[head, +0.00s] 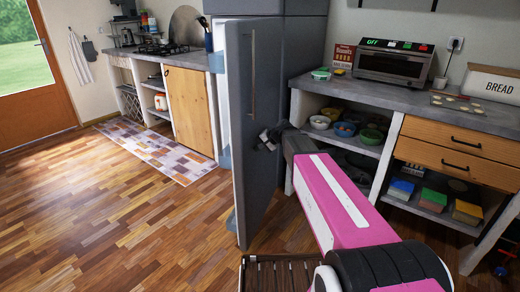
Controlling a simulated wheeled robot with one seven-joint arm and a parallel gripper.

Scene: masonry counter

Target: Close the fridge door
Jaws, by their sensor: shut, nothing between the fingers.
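The grey fridge (305,60) stands behind the counters' gap, at the top middle of the head view. Its door (250,185) is swung open toward me, seen nearly edge-on, with a pale inner edge on the left and a long vertical handle (253,75) on its outer face. My gripper (262,140) is shut and empty. It is in front of the door's outer face, below the handle; I cannot tell whether it touches the door. My pink and white arm reaches to it from the lower right. The fridge's inside is hidden.
A counter with a toaster oven (391,62), bowls (345,129) and drawers (460,160) stands close on the right. A patterned rug (150,148) and a wooden cabinet (188,110) lie left of the door. The wooden floor (120,230) at left is clear.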

